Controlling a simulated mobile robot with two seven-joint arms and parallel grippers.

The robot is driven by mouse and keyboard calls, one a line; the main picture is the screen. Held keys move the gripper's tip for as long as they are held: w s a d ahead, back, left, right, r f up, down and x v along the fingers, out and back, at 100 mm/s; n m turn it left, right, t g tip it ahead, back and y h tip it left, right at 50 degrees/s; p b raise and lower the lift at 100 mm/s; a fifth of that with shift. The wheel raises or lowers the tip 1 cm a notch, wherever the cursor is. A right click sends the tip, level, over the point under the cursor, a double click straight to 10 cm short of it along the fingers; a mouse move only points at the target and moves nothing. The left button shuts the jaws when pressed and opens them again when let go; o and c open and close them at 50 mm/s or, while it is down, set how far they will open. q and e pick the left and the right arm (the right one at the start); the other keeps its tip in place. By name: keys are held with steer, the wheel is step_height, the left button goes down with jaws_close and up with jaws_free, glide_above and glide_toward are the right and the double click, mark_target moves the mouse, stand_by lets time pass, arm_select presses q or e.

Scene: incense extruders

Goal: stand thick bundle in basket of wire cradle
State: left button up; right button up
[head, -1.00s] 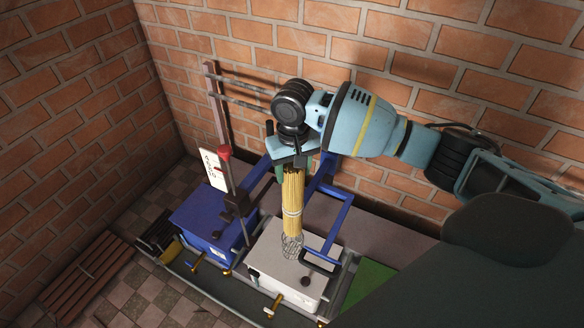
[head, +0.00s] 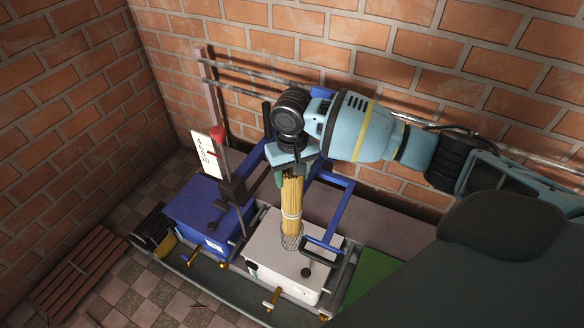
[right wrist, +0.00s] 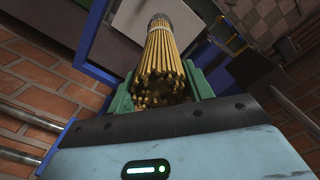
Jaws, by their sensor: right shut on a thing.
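The thick bundle (head: 291,208) of tan sticks stands nearly upright, with a pale band around its lower half. My right gripper (head: 293,172) is shut on its upper end from above. The bundle's lower end is inside the wire basket (head: 292,243) on top of the white box (head: 262,238); whether it touches the basket floor is hidden. In the right wrist view, the green fingers (right wrist: 165,92) flank the stick ends of the bundle (right wrist: 163,50), and the wire basket (right wrist: 160,20) surrounds its far end. My left gripper is out of view.
A blue frame bar (head: 338,212) stands close right of the bundle. A blue box (head: 205,212) with a dark lever and red knob (head: 217,132) is at left. A brick wall (head: 420,80) rises close behind. A green mat (head: 370,277) lies right of the white box.

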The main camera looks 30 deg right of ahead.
steer(key=shift+f+b, duration=0.35)
steer(key=shift+f, duration=2.8)
steer(key=o, duration=1.7)
steer(key=shift+r+p, duration=0.9)
steer(key=shift+r, duration=3)
steer(key=shift+s, duration=0.1)
